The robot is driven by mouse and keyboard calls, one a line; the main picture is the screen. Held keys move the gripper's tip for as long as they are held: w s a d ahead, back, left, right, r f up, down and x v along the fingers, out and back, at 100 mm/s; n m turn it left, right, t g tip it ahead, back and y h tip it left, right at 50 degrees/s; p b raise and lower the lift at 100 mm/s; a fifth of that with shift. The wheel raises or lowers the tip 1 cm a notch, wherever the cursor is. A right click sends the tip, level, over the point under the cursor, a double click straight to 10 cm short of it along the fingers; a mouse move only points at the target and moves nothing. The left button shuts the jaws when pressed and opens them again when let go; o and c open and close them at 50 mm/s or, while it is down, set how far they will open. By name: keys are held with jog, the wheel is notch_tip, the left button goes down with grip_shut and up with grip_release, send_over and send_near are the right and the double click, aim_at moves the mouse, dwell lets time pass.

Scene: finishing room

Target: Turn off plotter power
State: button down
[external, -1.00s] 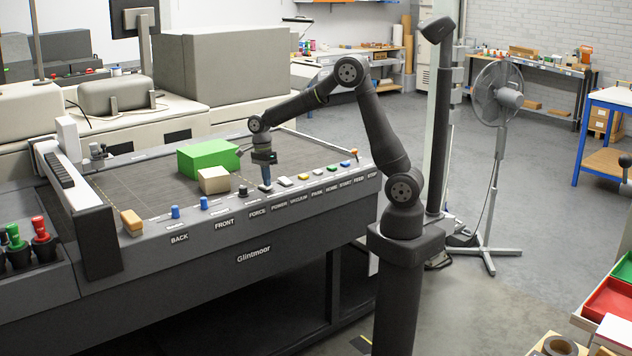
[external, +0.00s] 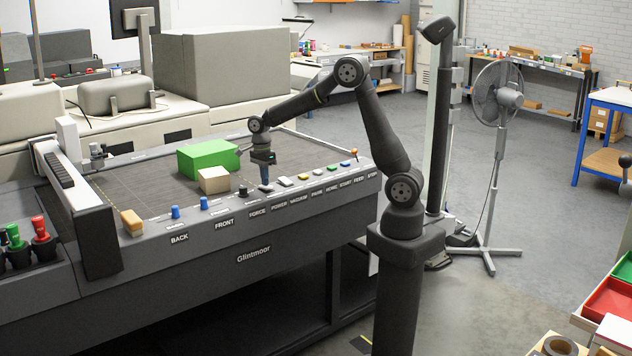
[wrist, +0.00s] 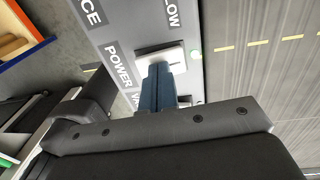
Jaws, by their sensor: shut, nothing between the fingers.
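The plotter (external: 130,185) has a sloped grey front panel with a row of labelled controls. In the wrist view, a white rocker switch (wrist: 158,57) sits beside the POWER label (wrist: 120,66). In the external view my gripper (external: 266,184) points down at the panel above the POWER label (external: 279,207) and hides the switch.
A dark force knob (external: 243,191) stands just left of my gripper, and a pale switch (external: 285,181) just right. A green block (external: 207,157) and a tan block (external: 214,181) lie on the plotter bed behind. The orange-topped stop control (external: 354,152) is at the right end.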

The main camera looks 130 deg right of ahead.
jog(key=shift+d, duration=0.1)
notch_tip(320, 180, up, 14)
jog(key=d, duration=0.2)
dwell(0.5)
jog(key=shift+a+y, duration=0.3)
jog(key=shift+a, duration=0.25)
jog(key=f, duration=0.4)
jog(key=a+f, duration=0.1)
jog(key=f, duration=0.4)
jog(key=a+f, duration=0.1)
jog(key=f, duration=0.4)
jog(key=shift+a, duration=0.1)
jog(key=shift+r, duration=0.1)
